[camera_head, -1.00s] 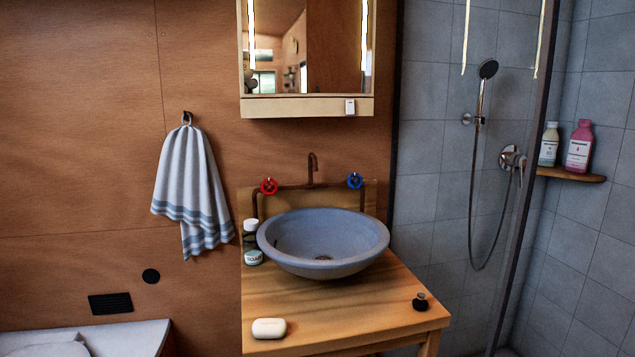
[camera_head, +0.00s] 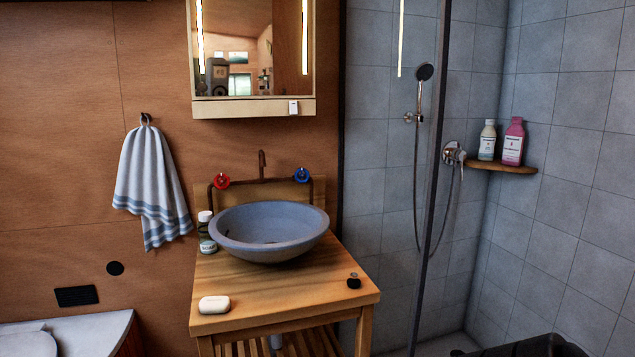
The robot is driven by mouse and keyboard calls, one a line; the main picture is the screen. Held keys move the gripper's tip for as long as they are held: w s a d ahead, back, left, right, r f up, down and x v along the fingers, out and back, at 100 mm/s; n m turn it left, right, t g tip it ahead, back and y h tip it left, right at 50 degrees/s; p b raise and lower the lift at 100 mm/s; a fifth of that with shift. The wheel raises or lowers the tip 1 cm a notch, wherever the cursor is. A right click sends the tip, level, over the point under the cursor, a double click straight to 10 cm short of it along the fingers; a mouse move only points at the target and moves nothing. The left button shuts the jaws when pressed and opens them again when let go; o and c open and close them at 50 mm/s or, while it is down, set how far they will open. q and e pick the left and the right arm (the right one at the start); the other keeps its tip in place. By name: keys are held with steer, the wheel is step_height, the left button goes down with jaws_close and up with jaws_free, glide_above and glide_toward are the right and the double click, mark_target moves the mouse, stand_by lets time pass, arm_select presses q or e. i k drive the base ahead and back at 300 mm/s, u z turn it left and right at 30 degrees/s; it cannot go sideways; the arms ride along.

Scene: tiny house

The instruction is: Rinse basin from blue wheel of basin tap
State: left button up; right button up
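The grey-blue round basin (camera_head: 268,243) stands on the wooden washstand. The brown tap (camera_head: 262,165) rises behind it from a pipe. The blue wheel (camera_head: 301,175) is at the tap's right end and the red wheel (camera_head: 221,181) at its left end. Nothing touches either wheel. No water shows running from the spout. Neither of my grippers is in view.
The washstand top (camera_head: 290,295) holds a soap bottle (camera_head: 206,232), a white soap bar (camera_head: 214,305) and a small dark item (camera_head: 353,281). A mirror cabinet (camera_head: 250,106) hangs above. A shower partition post (camera_head: 431,200) stands right. A towel (camera_head: 150,180) hangs left.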

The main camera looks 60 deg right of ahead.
mark_target(302, 176)
steer(key=u, duration=0.05)
steer(key=k, duration=0.45)
steer(key=z, duration=1.15)
